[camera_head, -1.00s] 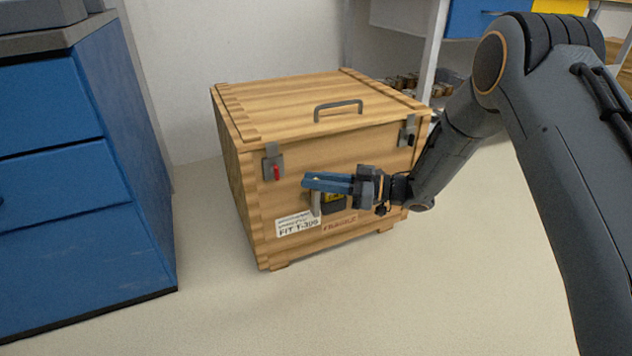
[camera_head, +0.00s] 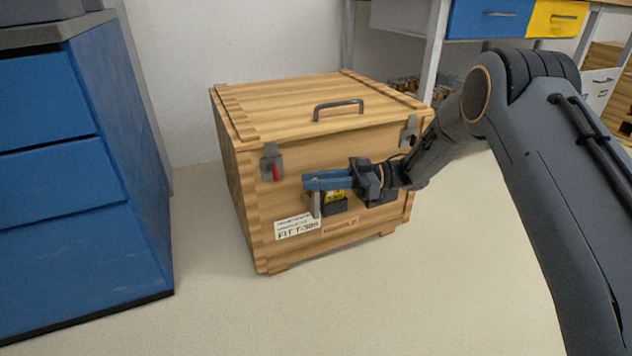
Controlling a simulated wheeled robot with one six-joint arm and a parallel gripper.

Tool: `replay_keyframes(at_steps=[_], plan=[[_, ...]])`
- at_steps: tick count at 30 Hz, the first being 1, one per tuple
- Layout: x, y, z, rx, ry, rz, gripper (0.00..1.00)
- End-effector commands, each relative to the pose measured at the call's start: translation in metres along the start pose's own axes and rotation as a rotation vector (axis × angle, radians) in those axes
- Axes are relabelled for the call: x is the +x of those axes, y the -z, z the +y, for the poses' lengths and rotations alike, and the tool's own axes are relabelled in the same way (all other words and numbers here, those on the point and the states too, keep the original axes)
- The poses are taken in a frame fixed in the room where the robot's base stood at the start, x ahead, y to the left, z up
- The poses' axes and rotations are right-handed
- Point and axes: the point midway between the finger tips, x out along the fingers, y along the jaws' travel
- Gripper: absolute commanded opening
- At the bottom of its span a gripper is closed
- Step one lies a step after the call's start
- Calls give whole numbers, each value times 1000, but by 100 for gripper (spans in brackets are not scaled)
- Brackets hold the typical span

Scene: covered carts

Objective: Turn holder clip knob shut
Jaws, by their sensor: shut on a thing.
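My gripper (camera_head: 308,182), with blue fingers, lies across the front face of a wooden crate (camera_head: 380,160). The fingers point left and look closed at the holder. The holder (camera_head: 334,206) is a small dark pocket on the crate front with a yellow item (camera_head: 335,195) in it. A grey upright piece, seemingly the holder clip (camera_head: 316,205), hangs just below my fingertips at the holder's left side. The clip's knob is hidden behind or between the fingers, so its angle cannot be seen.
The closed crate lid has a grey handle (camera_head: 338,106). A latch with a red lever (camera_head: 275,172) is at the front left, and another latch (camera_head: 408,132) is near my arm. A blue drawer cabinet (camera_head: 150,190) stands left. The floor in front is clear.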

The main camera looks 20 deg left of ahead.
Motion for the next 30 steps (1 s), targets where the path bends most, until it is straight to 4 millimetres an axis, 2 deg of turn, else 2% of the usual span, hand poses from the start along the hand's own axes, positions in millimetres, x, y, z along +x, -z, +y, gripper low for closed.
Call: replay_keyframes(at_steps=[3, 4, 7, 16, 19, 30], plan=[[0, 0, 0, -1, -1, 1, 0], [0, 0, 0, -1, -1, 1, 18], [0, 0, 0, -1, -1, 1, 35], [-1, 0, 0, -1, -1, 1, 35], [-7, 1, 0, 0, -3, 1, 35], [-63, 1, 0, 0, -2, 1, 35]])
